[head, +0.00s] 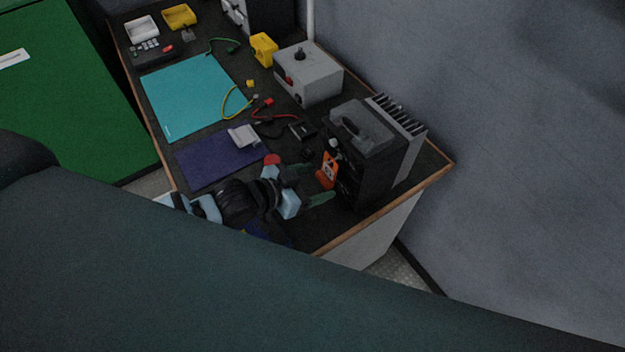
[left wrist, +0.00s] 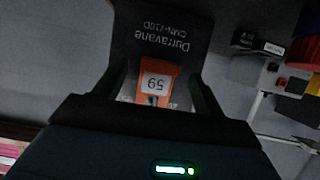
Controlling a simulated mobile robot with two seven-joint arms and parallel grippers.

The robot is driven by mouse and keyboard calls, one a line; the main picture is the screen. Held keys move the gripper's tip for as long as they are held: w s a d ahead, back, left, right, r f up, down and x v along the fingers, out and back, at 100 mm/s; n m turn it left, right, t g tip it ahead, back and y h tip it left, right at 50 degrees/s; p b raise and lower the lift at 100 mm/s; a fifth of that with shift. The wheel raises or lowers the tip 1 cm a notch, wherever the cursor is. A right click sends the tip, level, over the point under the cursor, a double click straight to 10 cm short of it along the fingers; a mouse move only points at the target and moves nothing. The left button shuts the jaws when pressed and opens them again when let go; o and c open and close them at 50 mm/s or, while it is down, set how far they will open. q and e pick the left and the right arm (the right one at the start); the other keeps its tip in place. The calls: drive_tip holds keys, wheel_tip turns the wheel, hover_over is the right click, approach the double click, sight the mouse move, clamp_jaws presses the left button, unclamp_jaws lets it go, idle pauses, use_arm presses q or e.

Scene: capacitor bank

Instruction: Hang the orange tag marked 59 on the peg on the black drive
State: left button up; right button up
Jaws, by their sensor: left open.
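The black drive (head: 375,165) stands upright at the table's right end. The orange tag (head: 329,166) is upright at the drive's front face. In the left wrist view the tag (left wrist: 157,84) shows 59 upside down, in front of the drive's lettered face (left wrist: 165,35). My left gripper (head: 320,182) is open, with its fingers apart on either side of the tag. A dark spot shows at the tag's near end in the wrist view. I cannot make out the peg clearly, nor whether it passes through the tag. My right gripper is not in view.
A grey box with a black knob (head: 308,75) stands behind the drive. Red and black leads (head: 275,120), a purple mat (head: 205,160) and a teal mat (head: 190,95) lie to the left. The table's wooden edge (head: 400,198) runs close in front of the drive.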

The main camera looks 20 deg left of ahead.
use_arm(q)
drive_tip(key=v, duration=0.7)
drive_tip(key=shift+s+a, duration=0.2)
drive_tip(key=shift+s, duration=0.1)
drive_tip(key=shift+r, duration=0.15)
